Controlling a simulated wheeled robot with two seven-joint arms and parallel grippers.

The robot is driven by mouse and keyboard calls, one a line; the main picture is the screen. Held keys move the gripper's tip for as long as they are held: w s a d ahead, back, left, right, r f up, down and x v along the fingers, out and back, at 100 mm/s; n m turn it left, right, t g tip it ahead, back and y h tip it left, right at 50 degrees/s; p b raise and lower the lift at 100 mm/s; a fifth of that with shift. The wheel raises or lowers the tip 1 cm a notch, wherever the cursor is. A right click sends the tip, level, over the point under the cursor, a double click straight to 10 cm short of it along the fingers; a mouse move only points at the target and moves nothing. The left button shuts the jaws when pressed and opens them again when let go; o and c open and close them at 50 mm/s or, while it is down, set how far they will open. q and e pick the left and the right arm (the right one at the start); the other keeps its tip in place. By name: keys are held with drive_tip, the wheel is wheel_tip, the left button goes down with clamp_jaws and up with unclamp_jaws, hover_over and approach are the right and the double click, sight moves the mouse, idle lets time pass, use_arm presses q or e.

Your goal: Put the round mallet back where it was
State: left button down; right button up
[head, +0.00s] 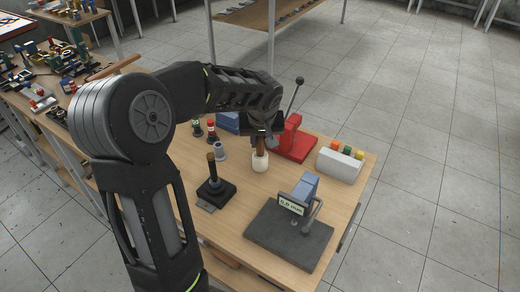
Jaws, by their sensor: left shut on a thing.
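The round mallet (260,161) shows as a pale, rounded white head with a brown handle rising from it, near the middle of the wooden table (240,205). My left gripper (262,137) comes down from above and is shut on the handle, its fingers partly hidden by my arm. The head is at the bottom, and the mallet looks about upright. I cannot tell whether the head touches the table. My right gripper is not in view.
A red press (295,140) with a lever stands just behind. A white block (341,165) with coloured buttons is right. A grey slab (290,238) carrying a blue device is in front. A black-based stand (214,190) is left, with small bottles (211,131) and a grey cup (219,151) behind it.

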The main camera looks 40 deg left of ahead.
sight(260, 150)
use_arm(q)
drive_tip(key=shift+f, duration=1.75)
drive_tip(key=shift+f, duration=0.15)
drive_tip(key=c, duration=1.2)
unclamp_jaws()
drive_tip(key=shift+c, duration=0.2)
drive_tip(key=shift+r, duration=0.2)
drive_tip(key=v, duration=1.2)
drive_tip(key=shift+b, duration=0.4)
drive_tip(key=shift+f, duration=0.1)
